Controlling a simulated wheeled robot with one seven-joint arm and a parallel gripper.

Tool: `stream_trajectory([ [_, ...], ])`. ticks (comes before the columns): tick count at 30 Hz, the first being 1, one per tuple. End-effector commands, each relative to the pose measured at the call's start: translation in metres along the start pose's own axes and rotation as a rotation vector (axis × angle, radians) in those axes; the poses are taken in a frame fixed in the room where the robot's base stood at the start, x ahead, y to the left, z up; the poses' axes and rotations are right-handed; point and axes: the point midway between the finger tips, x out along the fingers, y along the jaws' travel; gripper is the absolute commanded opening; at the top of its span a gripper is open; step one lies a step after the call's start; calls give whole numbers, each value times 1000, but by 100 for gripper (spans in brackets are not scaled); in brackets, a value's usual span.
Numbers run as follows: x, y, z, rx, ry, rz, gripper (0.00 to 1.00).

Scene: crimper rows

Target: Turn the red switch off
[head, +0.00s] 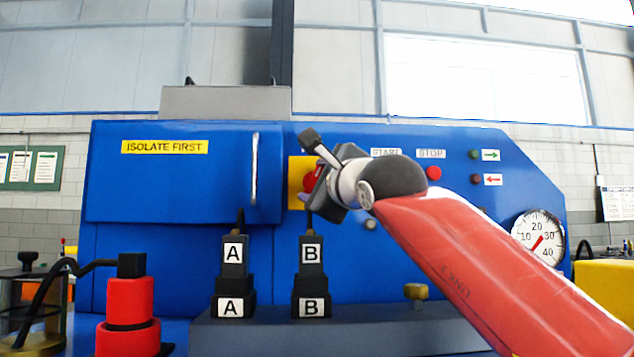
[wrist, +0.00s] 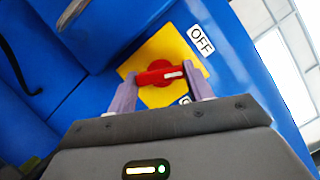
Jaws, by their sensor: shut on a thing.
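The red switch (wrist: 158,74) is a red knob with a white pointer mark on a yellow plate (wrist: 137,82). In the wrist view its mark points right, to a side of the plate between the OFF label (wrist: 201,40) and a second label (wrist: 185,100) mostly hidden by my gripper. My gripper (wrist: 161,80) is shut on the knob, with one finger at each end of it. In the head view the red switch (head: 309,180) and the yellow plate (head: 295,175) show just left of my wrist, which covers part of them.
The blue cabinet (head: 150,260) carries a door with a vertical handle (head: 254,170) left of the switch. START and STOP labels, a red button (head: 434,173) and a gauge (head: 538,240) are to the right. Plugs marked A (head: 232,270) and B (head: 311,270) stand below.

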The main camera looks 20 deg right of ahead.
Motion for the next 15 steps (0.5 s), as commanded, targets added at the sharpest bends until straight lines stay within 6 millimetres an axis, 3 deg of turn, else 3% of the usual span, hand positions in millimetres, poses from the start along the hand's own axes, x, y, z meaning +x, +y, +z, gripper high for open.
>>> stream_trajectory([
  [15,0,-1,2,-350,-4,149,28],
])
